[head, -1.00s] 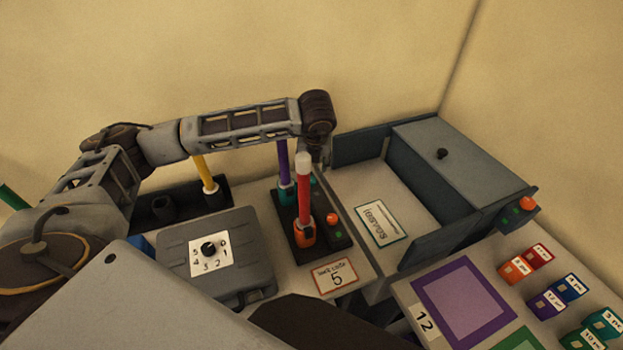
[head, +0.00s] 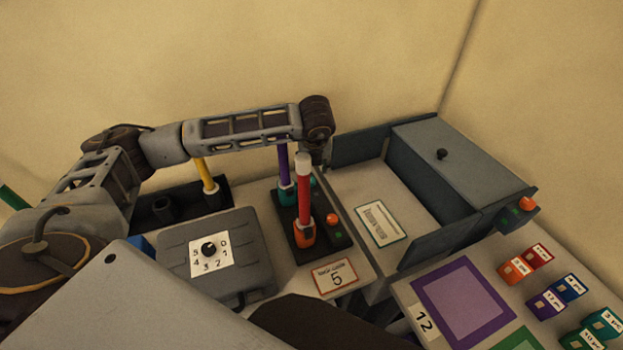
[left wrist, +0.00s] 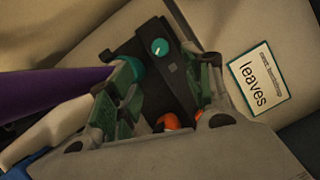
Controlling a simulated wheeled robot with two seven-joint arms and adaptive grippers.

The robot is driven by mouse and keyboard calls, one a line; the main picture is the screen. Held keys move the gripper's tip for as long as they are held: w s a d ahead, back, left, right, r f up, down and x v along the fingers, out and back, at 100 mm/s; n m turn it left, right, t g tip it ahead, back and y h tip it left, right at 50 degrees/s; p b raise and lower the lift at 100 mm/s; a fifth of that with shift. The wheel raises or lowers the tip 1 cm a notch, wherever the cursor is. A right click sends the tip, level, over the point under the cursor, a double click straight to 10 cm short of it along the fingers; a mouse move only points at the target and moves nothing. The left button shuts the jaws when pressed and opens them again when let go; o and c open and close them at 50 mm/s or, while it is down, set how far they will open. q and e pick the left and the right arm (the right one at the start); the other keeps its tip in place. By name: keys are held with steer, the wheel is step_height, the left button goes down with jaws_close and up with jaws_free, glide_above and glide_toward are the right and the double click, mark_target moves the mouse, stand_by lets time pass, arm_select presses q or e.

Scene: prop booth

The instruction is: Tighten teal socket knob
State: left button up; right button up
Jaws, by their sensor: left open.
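The teal socket (head: 287,194) stands at the back of a dark board, with a purple rod (head: 283,162) upright in it. The teal knob (left wrist: 159,47), with a white pointer mark, shows beside the socket in the left wrist view. In the head view the knob is largely hidden behind the red rod and my wrist. My left gripper (left wrist: 165,72) is open above the board, its fingers pointing toward the knob, which shows between and just beyond the fingertips. I cannot tell whether they touch it. In the head view my left gripper (head: 319,158) is mostly hidden. My right gripper is out of view.
A red rod (head: 304,190) stands in an orange socket (head: 304,234) near the board's front, beside an orange knob (head: 333,218). An open-fronted box (head: 450,175) stands right.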

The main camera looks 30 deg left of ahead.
mark_target(312, 181)
arm_select(q)
steer(key=shift+p+x, duration=0.85)
steer(key=shift+x, duration=5.3)
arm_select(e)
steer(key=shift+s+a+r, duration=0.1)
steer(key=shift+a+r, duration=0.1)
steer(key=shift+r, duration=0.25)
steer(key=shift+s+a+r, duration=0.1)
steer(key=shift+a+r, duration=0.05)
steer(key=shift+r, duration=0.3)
arm_select(q)
steer(key=c, duration=1)
steer(key=shift+a, duration=0.1)
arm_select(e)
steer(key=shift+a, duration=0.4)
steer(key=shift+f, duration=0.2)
